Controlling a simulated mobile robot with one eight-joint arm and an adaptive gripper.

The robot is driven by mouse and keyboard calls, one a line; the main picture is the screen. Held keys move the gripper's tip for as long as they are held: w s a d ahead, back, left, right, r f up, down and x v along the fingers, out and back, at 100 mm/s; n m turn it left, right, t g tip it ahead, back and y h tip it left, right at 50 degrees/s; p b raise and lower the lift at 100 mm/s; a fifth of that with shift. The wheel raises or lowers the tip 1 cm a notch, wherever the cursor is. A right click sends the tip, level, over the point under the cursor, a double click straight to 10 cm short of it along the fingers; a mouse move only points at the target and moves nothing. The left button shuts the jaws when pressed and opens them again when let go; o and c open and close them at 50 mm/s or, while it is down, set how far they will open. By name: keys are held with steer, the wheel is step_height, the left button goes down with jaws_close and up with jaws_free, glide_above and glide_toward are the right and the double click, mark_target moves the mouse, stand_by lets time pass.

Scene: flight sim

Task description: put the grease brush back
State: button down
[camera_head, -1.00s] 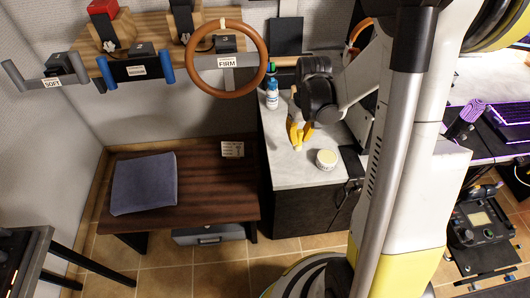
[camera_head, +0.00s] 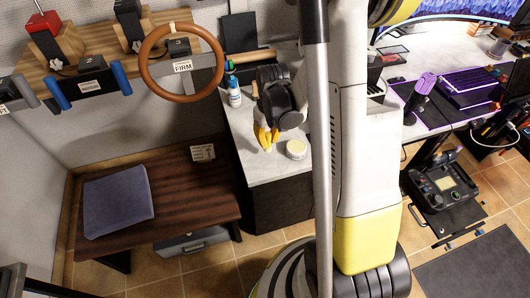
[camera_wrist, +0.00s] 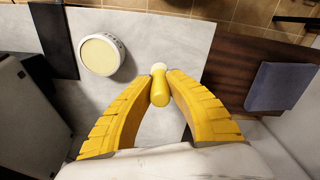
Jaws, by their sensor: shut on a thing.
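My gripper (camera_head: 265,139) has yellow fingers and is over the pale counter (camera_head: 241,129) in the head view. In the wrist view my gripper (camera_wrist: 163,78) is shut on a small yellow handle with a pale rounded end, the grease brush (camera_wrist: 160,91). Most of the brush is hidden in the head view by the fingers. A round white tub with a cream-coloured top (camera_head: 297,149) stands on the counter just right of the gripper. The tub (camera_wrist: 101,54) shows left of the fingertips in the wrist view, apart from them.
A white bottle (camera_head: 234,93) stands on the counter behind the gripper. A dark wooden bench (camera_head: 186,180) with a blue-grey cushion (camera_head: 117,199) is to the left, lower than the counter. A brown steering wheel (camera_head: 145,68) hangs at the wall rack.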

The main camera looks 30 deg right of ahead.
mark_target(265, 150)
steer(key=shift+w+a+f, duration=0.15)
steer(key=shift+a+f, duration=0.3)
steer(key=shift+a, duration=0.05)
steer(key=shift+f+b, duration=1.05)
steer(key=shift+f, duration=0.8)
steer(key=shift+f, duration=0.1)
steer(key=shift+f, duration=0.15)
steer(key=c, duration=1.5)
jaws_free()
steer(key=shift+o, duration=0.2)
